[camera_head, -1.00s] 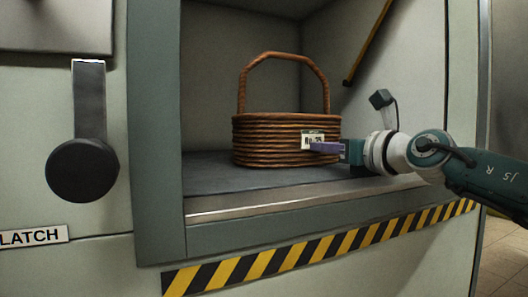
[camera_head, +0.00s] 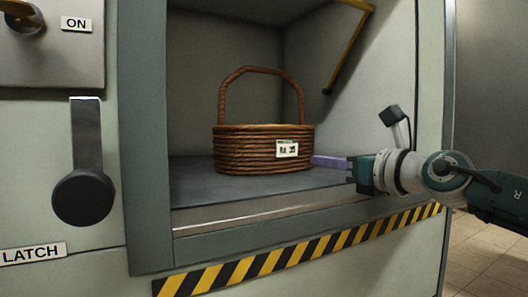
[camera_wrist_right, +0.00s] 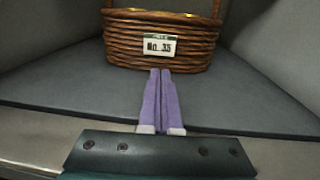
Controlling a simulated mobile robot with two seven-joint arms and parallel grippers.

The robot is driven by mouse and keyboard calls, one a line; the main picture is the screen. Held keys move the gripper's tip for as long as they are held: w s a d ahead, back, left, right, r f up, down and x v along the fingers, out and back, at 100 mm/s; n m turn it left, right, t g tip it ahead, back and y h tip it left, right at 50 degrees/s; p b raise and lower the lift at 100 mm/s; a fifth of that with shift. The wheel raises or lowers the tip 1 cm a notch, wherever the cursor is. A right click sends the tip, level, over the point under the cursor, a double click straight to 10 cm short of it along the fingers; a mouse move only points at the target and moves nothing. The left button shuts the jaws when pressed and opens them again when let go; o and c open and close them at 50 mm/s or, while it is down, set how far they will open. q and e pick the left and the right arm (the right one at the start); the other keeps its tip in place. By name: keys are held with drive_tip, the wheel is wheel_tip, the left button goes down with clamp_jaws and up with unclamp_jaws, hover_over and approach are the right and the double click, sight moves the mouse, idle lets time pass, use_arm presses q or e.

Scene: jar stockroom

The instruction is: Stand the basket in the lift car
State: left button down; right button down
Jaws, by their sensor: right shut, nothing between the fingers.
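The brown wicker basket (camera_head: 262,150) stands upright on the grey floor of the lift car (camera_head: 200,187), its arched handle up. A white label marked No. 35 is on its front. It also shows in the right wrist view (camera_wrist_right: 190,45), just ahead of the fingers. My right gripper (camera_head: 316,161) is shut and empty, its purple fingers together. In the head view its tips are by the basket's right side; in the wrist view (camera_wrist_right: 160,73) they point at the basket's lower front. Whether they touch it I cannot tell. My left gripper is out of view.
A black-knobbed latch lever (camera_head: 83,185) hangs left of the opening, above a LATCH sign (camera_head: 33,254). A yellow bar (camera_head: 348,50) runs along the car's right wall. A metal sill and a striped hazard band (camera_head: 300,252) edge the front.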

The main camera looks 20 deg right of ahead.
drive_tip(key=shift+s+d+r+p, duration=0.2)
drive_tip(key=shift+s+r+p, duration=0.25)
drive_tip(key=shift+s, duration=0.1)
drive_tip(key=s, duration=0.2)
drive_tip(key=s+p, duration=0.1)
drive_tip(key=shift+s+d+f, duration=0.25)
drive_tip(key=shift+s+f, duration=0.1)
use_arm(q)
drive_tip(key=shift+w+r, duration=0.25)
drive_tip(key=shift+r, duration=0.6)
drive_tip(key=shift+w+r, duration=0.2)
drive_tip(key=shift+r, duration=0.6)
use_arm(e)
drive_tip(key=shift+s+d, duration=0.1)
drive_tip(key=shift+s, duration=0.55)
